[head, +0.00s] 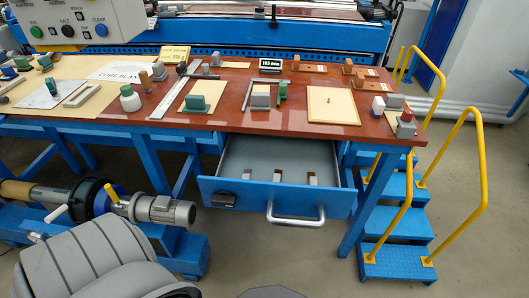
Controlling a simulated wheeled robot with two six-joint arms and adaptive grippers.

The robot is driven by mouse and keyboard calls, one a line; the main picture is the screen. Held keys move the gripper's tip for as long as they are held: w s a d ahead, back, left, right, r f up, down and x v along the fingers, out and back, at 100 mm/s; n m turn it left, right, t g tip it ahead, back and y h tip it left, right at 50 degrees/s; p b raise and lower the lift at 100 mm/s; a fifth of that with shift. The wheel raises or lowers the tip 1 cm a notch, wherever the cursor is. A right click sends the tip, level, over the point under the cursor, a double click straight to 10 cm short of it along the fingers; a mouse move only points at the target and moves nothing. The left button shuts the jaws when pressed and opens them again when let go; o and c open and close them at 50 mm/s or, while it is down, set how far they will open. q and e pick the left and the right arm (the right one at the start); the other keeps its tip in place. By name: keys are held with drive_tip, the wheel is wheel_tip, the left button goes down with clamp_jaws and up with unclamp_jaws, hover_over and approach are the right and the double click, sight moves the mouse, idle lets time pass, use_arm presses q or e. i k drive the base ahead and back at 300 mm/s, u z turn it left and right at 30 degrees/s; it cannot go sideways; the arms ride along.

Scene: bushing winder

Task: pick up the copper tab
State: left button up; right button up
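Neither of my grippers is in view. I cannot tell for certain which item is the copper tab. The open drawer (262,196) under the table holds small pale blocks in a row. The middle block (277,175) has a reddish-brown part, and the left block (247,174) and right block (312,179) lie beside it. They are too small to identify. Brown pieces with copper-toned strips (310,69) also lie at the back right of the table.
The drawer sticks out in front, with a curved handle (295,220). Blue steps with yellow rails (484,165) stand right.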

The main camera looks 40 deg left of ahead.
sight(277, 177)
drive_tip(key=u, duration=1.35)
drive_tip(key=i, duration=0.35)
drive_tip(key=z, duration=0.2)
